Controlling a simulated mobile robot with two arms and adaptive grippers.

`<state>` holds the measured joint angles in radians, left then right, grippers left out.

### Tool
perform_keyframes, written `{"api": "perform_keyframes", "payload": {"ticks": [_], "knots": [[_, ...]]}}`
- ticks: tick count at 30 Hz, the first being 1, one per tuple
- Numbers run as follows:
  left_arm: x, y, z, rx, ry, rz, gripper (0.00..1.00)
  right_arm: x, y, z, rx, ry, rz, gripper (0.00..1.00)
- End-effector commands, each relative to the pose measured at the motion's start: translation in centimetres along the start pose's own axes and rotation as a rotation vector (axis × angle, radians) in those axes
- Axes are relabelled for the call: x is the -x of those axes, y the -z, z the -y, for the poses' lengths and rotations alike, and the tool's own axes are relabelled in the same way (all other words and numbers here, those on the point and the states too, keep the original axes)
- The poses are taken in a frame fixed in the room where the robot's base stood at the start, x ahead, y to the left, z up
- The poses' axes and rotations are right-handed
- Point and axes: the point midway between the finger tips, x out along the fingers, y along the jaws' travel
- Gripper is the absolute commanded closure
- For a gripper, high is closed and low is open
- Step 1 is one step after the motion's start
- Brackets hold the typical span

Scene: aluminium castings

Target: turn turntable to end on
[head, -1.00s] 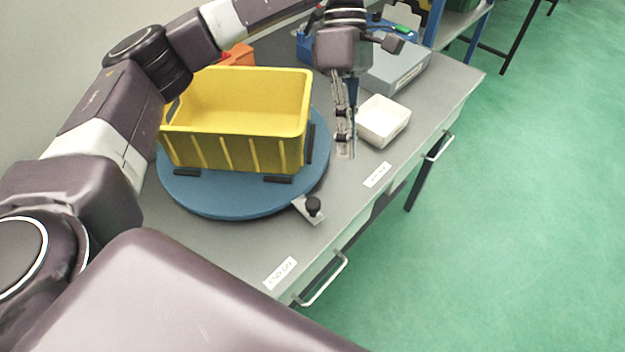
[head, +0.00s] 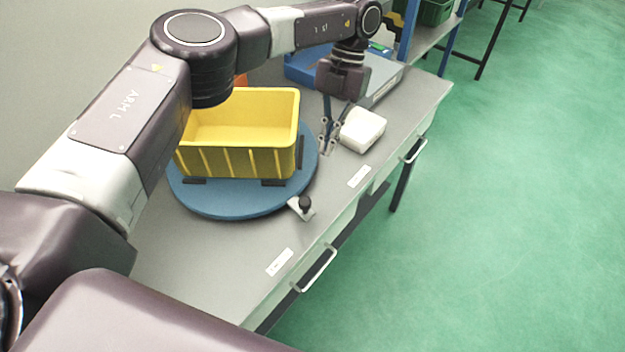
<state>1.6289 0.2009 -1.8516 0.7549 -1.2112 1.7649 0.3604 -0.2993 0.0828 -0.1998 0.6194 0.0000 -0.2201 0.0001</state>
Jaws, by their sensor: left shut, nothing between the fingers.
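The blue round turntable (head: 228,205) lies on the grey bench and bears a yellow crate (head: 240,161) held between black stops. The crate's long side faces the bench's front edge side. A tab with a black knob (head: 304,204) sits at the turntable's front right rim. A white label (head: 279,262) is on the bench at the near end, its print too small to read; another label (head: 359,177) lies further right. My left gripper (head: 327,150) is shut and empty, pointing down just right of the turntable, beside a white box. My right gripper is out of view.
The white box (head: 362,131) stands close to the right of my left gripper. A grey and blue device (head: 385,80) is behind it. Drawer handles (head: 316,270) stick out from the bench front. The near bench top is clear.

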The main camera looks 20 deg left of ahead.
Motion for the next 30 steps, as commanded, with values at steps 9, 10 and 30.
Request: {"api": "perform_keyframes", "payload": {"ticks": [9,10,30], "knots": [[-6.9,0.4,0.0,-0.003,0.0,-0.006,1.0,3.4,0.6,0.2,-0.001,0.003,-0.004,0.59],[-7.1,0.5,-0.1,-0.003,0.0,-0.004,1.0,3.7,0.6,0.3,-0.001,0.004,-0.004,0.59],[-8.8,3.7,0.0,-0.002,0.001,-0.001,1.0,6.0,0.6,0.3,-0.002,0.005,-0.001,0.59]]}}
